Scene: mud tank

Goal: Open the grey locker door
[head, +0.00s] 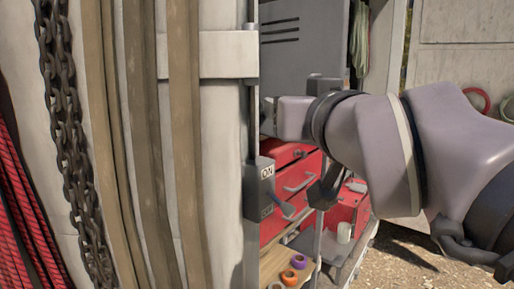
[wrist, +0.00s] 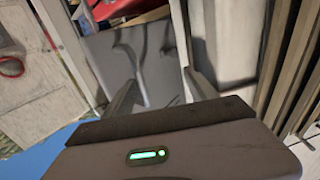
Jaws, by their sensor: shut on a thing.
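The grey locker door (head: 300,38) has dark vent slots and stands upright behind my arm in the head view. A grey panel, which looks like the same door (wrist: 108,52), lies beyond the fingers in the wrist view. My gripper (wrist: 165,92) has a finger on each side of a slim grey piece, apparently the door's handle (wrist: 141,82). In the head view my gripper (head: 281,117) is at the door's lower left part. The exact grip is small and partly hidden. I cannot tell whether the door stands ajar.
Red drawers (head: 290,180) and a bench with tape rolls (head: 299,261) are below. Open ground (head: 400,265) lies at right.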

